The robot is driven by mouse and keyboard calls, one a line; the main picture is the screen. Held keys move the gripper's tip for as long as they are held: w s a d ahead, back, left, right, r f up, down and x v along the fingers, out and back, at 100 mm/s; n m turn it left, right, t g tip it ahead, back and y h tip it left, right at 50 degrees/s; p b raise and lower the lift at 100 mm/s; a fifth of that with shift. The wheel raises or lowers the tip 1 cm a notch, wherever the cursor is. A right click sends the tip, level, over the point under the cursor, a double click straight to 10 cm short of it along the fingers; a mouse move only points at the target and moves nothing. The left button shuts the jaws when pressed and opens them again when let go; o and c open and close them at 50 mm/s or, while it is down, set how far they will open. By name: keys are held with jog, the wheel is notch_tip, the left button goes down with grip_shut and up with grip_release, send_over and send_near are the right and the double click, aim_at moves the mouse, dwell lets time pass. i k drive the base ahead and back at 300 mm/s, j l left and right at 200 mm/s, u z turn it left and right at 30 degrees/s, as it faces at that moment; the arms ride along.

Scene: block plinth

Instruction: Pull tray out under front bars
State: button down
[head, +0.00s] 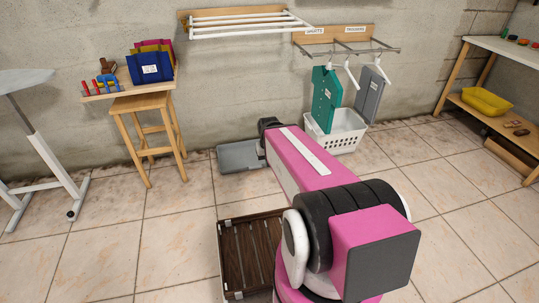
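A flat grey tray (238,157) with a low rim lies on the tiled floor near the wall, right of the wooden stool. Its right end is hidden behind my pink arm. A dark part at the far end of my arm, probably of my gripper (268,125), shows just above the tray's right end. Its fingers are hidden, so I cannot tell whether they touch the tray or are open or shut. A dark brown slatted wooden tray or crate (232,255) lies nearer on the floor, partly covered by my arm. I cannot make out which bars are the front bars.
A white rod rack (250,22) and a hanger rail are on the wall. A white laundry basket (345,130) stands right of my arm. Open floor lies left and right.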

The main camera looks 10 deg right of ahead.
aim_at(239, 157)
jog(key=i+j+z, duration=0.35)
jog(key=i+j, duration=0.15)
jog(key=j, duration=0.2)
jog(key=i+j+z, duration=0.2)
jog(key=j, duration=0.2)
